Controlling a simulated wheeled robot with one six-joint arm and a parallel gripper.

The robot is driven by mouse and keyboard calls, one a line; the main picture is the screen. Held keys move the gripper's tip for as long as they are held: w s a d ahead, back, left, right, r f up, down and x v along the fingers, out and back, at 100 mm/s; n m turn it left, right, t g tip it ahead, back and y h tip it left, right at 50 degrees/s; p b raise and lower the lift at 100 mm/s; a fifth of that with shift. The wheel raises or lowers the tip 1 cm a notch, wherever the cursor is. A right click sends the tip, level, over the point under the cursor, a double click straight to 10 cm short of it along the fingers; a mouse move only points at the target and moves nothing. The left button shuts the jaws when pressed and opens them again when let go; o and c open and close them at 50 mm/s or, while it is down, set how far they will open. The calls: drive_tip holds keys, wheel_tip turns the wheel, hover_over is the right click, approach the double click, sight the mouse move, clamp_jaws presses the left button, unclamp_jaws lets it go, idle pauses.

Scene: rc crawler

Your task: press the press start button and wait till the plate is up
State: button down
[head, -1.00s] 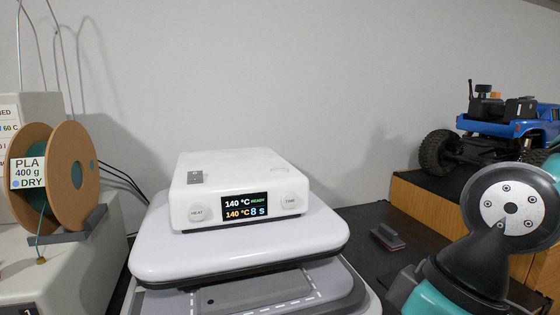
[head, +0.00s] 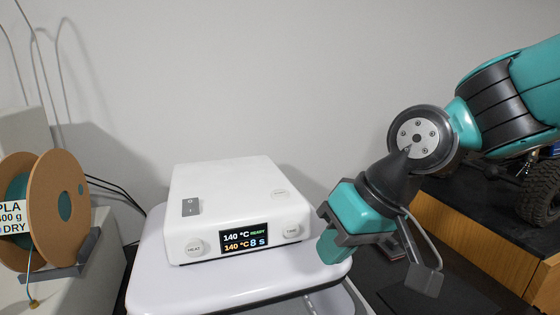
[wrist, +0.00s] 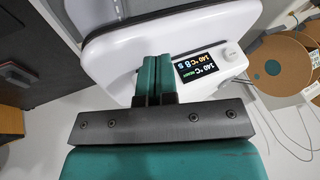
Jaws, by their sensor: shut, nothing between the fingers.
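The press has a white control box (head: 225,205) on top of its pale upper plate (head: 160,285). Its display (head: 246,240) reads 140 °C READY and 140 °C 8 s. A HEAT knob (head: 195,247) and a TIME knob (head: 292,231) flank the display. A faint round button (head: 280,194) lies on the box's top right; its label is too small to read. My gripper (head: 333,248) hangs just right of the box, over the plate's right side. In the wrist view my gripper (wrist: 155,72) has its teal fingers together, empty, in front of the display (wrist: 195,67).
A spool of filament (head: 50,210) stands at the left. A blue-bodied crawler's wheel (head: 540,190) shows at the right on a black-topped wooden stand (head: 475,235). A grey switch (head: 190,207) sits on the box's top left.

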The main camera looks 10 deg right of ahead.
sight(283, 192)
drive_tip(key=w+a+r+m+t+p, duration=0.2)
drive_tip(key=w+r+p, duration=0.2)
drive_tip(key=w+r, duration=0.2)
drive_tip(key=w+a+r+m+t+y+p, duration=0.1)
drive_tip(key=w+r+p, duration=0.4)
drive_tip(key=w, duration=0.5)
wheel_tip(283, 192, up, 2)
drive_tip(key=shift+a+r+m+t+y, duration=0.15)
drive_tip(key=shift+a+m+t+y, duration=0.25)
drive_tip(key=shift+a, duration=0.5)
wheel_tip(283, 192, down, 9)
drive_tip(key=b, duration=0.6)
drive_tip(key=shift+s+b, duration=0.1)
drive_tip(key=shift+b, duration=0.2)
drive_tip(key=shift+f+b, duration=0.35)
